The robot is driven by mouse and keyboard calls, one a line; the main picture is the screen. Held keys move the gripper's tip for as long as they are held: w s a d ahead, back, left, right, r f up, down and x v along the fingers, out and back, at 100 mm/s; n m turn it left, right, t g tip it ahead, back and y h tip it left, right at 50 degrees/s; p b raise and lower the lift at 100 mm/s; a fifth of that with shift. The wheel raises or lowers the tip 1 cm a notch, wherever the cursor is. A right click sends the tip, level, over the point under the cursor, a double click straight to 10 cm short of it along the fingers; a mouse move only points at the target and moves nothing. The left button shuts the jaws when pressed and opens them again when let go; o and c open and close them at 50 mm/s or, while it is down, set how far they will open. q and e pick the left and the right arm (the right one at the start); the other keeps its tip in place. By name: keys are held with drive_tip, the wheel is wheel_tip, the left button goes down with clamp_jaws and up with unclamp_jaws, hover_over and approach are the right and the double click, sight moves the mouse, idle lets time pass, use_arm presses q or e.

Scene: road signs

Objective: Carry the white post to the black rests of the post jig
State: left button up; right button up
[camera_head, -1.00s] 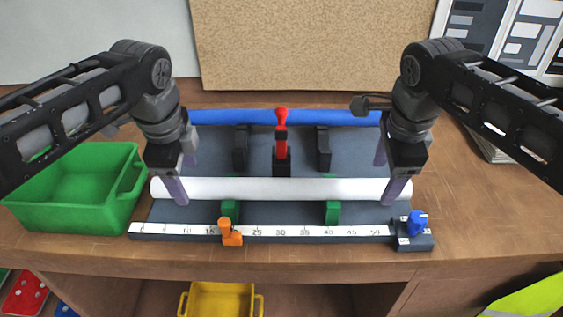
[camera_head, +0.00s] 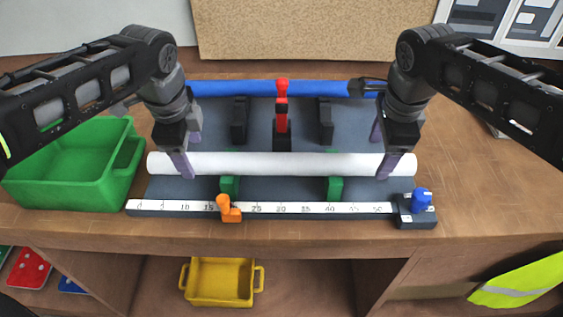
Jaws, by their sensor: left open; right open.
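The white post (camera_head: 280,163) lies level, left to right, on the two green rests (camera_head: 229,188) (camera_head: 335,188) of the post jig. The jig's two black rests (camera_head: 239,121) (camera_head: 325,121) stand empty behind it, on the dark base plate (camera_head: 300,141). My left gripper (camera_head: 188,150) is open at the post's left part, with one finger in front of it and one behind. My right gripper (camera_head: 385,149) is open around the post's right part in the same way. Whether the fingers touch the post cannot be told.
A red clamp (camera_head: 282,92) on a black block stands between the black rests. A blue tube (camera_head: 235,88) lies at the back. A ruler (camera_head: 300,208) with an orange pointer (camera_head: 228,208) and blue knob (camera_head: 421,199) edges the front. A green bin (camera_head: 65,185) stands left.

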sight(193, 157)
use_arm(q)
drive_tip(key=shift+w+f, duration=0.2)
drive_tip(key=shift+f, duration=0.75)
drive_tip(key=shift+w+f, duration=0.2)
drive_tip(key=shift+f, duration=0.7)
use_arm(e)
drive_tip(key=shift+w+f, duration=0.2)
drive_tip(key=shift+f, duration=0.75)
drive_tip(key=shift+w+f, duration=0.2)
drive_tip(key=shift+f, duration=0.75)
use_arm(q)
drive_tip(key=shift+c, duration=0.4)
use_arm(e)
drive_tip(key=shift+c, duration=0.3)
use_arm(q)
clamp_jaws()
use_arm(e)
clamp_jaws()
drive_tip(key=shift+r, duration=0.1)
